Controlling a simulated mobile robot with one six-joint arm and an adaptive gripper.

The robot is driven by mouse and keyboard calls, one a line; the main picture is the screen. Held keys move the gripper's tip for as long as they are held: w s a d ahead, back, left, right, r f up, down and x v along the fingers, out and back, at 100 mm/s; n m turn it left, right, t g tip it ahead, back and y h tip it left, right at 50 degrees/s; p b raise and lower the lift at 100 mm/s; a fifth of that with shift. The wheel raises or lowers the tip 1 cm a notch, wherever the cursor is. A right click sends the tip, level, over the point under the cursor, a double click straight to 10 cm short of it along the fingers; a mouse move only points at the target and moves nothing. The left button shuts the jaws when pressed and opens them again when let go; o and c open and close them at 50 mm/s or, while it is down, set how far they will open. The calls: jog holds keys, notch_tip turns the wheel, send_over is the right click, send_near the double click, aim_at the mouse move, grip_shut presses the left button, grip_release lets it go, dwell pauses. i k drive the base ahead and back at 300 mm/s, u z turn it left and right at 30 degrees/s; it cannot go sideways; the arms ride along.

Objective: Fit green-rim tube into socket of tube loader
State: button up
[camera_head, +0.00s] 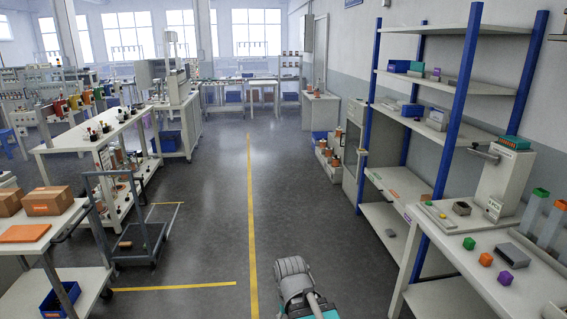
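A pale upright machine (502,185) with a dark label stands on the right-hand workbench; it may be the tube loader, but I cannot make out a socket. Part of my own arm shows at the bottom centre. My gripper is not in view.
The workbench (450,250) also holds a green cube (469,243), an orange cube (486,258), a purple cube (505,278) and a grey channel piece (512,255). A blue-post shelf (443,120) stands behind it. A cart (135,240) is at left. The central floor is clear.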

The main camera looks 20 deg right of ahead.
aim_at(501, 187)
jog(key=i, duration=2.7)
jog(key=z, duration=2.45)
